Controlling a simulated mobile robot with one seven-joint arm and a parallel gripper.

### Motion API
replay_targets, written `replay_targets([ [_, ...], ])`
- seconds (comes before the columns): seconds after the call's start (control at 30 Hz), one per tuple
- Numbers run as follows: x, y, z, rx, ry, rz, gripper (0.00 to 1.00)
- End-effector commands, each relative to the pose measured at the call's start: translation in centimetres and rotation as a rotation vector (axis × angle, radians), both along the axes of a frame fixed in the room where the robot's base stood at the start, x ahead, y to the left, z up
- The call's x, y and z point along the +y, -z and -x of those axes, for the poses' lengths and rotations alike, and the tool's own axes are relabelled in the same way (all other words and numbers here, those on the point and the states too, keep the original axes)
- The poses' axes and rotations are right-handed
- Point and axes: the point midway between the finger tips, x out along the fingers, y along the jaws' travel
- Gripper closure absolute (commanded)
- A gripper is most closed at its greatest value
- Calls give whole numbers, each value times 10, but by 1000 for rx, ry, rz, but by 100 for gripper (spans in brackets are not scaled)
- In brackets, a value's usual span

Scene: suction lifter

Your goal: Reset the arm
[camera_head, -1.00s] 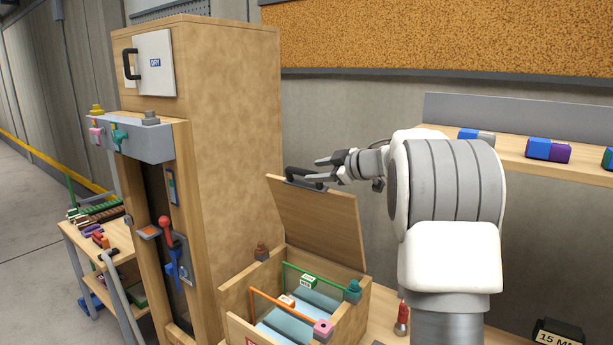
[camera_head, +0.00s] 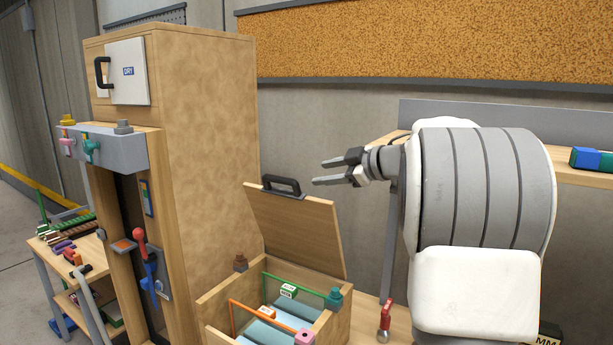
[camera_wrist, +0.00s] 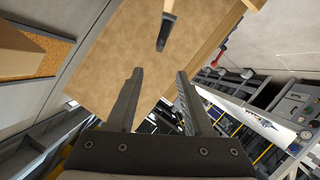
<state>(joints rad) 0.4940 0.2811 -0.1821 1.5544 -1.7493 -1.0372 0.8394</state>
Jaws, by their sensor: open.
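My gripper (camera_head: 329,172) is open and empty, pointing left in the head view. It hangs a little above and to the right of the raised wooden lid (camera_head: 296,228) and stands apart from the lid's black handle (camera_head: 281,185). Its two fingers (camera_wrist: 157,100) show spread apart in the wrist view, with nothing between them. A dark handle (camera_wrist: 167,31) shows ahead of the fingertips there, against a wooden surface. My arm covers part of the shelf and wall on the right.
The wooden box (camera_head: 226,302) below the lid holds blue-grey pieces, an orange rod and a green rod. A tall wooden cabinet (camera_head: 205,130) stands left. A red-topped tool (camera_head: 385,320) stands right of the box. A shelf (camera_head: 592,166) with a blue and green block is at right.

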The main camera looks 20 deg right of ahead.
Motion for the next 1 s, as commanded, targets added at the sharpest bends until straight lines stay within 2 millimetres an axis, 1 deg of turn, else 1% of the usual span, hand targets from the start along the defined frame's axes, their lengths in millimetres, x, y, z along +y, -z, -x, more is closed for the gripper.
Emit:
replay_targets([
  [0.17, 1, -1, 0, -4, 3, 0, 48],
  [0.23, 3, -6, -1, -23, 17, -2, 48],
  [0.33, 9, -23, -3, -82, 72, -10, 48],
  [0.47, 19, -52, -1, -184, 203, -40, 48],
  [0.53, 22, -64, 5, -224, 289, -64, 48],
  [0.63, 26, -74, 19, -253, 407, -103, 48],
  [0.77, 30, -70, 45, -237, 558, -162, 48],
  [0.83, 35, -61, 62, -205, 632, -196, 48],
  [0.97, 47, -30, 99, -102, 752, -256, 48],
  [1.0, 53, -18, 111, -59, 782, -272, 48],
])
